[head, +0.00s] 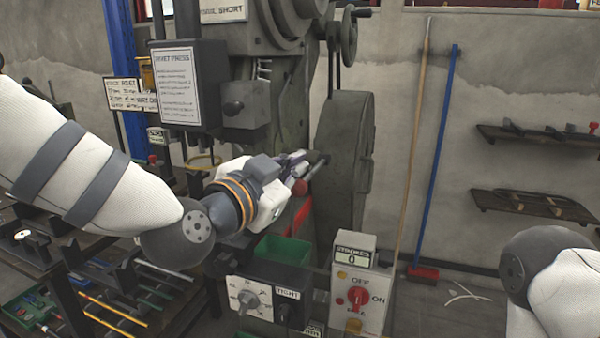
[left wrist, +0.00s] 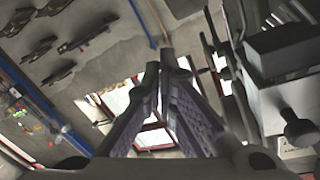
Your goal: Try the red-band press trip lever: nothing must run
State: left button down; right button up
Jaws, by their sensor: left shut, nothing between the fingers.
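The grey-green rivet press (head: 290,110) stands in the middle of the head view, with a dark flywheel (head: 345,150) on its right. A red band (head: 299,216) shows low on its body. A red ball knob (head: 300,187), perhaps the trip lever's end, shows just below my left gripper (head: 306,160). That gripper is shut and empty in front of the press; I cannot tell whether it touches the lever. In the left wrist view its fingers (left wrist: 159,68) come together. The control box (head: 358,285) has a strokes counter (head: 353,257) reading 0 and a red switch knob (head: 358,298).
A dial box (head: 262,298) and a green bin (head: 282,252) stand below my left gripper. A rack with tools (head: 120,290) is at lower left. A broom (head: 425,270) and wall shelves (head: 535,205) are at right. My right forearm shows at the right edge.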

pick_arm(q)
jog(key=w+d+f+b, duration=0.1)
jog(key=w+d+f, duration=0.1)
jog(key=w+f, duration=0.2)
jog(key=w, duration=0.3)
jog(key=shift+w, duration=0.2)
pick_arm(e)
jog(key=shift+s+f+g, duration=0.5)
jog(key=shift+s+f, duration=0.6)
jog(key=shift+s, duration=0.05)
